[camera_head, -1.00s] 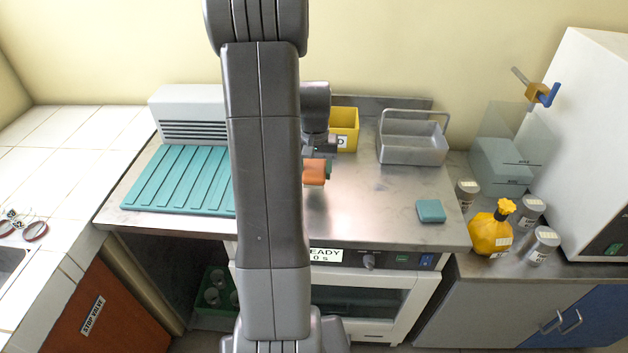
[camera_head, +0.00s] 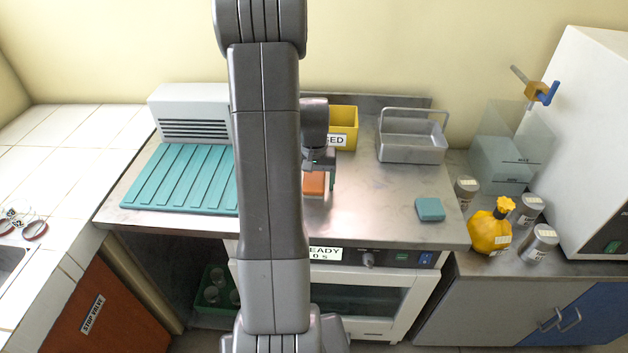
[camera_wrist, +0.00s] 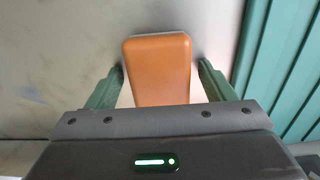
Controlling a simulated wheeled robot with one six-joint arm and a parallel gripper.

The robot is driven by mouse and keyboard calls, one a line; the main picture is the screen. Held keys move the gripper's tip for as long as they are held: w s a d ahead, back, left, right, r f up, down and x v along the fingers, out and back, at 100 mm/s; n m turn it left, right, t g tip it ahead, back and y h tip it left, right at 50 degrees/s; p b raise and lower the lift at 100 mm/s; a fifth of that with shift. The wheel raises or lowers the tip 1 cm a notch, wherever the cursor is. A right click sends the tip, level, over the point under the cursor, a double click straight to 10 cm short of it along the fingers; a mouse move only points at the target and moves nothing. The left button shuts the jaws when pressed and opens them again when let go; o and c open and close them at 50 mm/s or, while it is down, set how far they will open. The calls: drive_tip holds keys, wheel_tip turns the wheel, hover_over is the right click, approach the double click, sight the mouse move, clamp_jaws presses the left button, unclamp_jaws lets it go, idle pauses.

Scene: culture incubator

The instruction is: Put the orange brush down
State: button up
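The orange brush (camera_head: 313,184) is at the steel bench top, just right of my arm in the head view. Its orange block (camera_wrist: 158,70) shows in the wrist view between my two green fingers. My gripper (camera_head: 318,178) points down over it. In the wrist view my gripper (camera_wrist: 160,68) is open, with a narrow gap between each finger and the brush. The brush looks to be resting on the steel, with dark shadow beside it. Its underside is hidden, and my arm covers part of it in the head view.
A ribbed teal mat (camera_head: 180,180) lies left of the brush. A yellow bin (camera_head: 343,122) and a grey handled caddy (camera_head: 410,150) stand behind. A teal block (camera_head: 430,209) lies to the right. Bare steel lies between brush and block.

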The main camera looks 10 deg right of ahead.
sight(314, 179)
wheel_tip(314, 179, up, 12)
drive_tip(key=shift+r, duration=0.15)
idle(0.4)
wheel_tip(314, 179, down, 13)
drive_tip(key=shift+r, duration=0.1)
wheel_tip(314, 179, up, 3)
drive_tip(key=shift+r, duration=0.7)
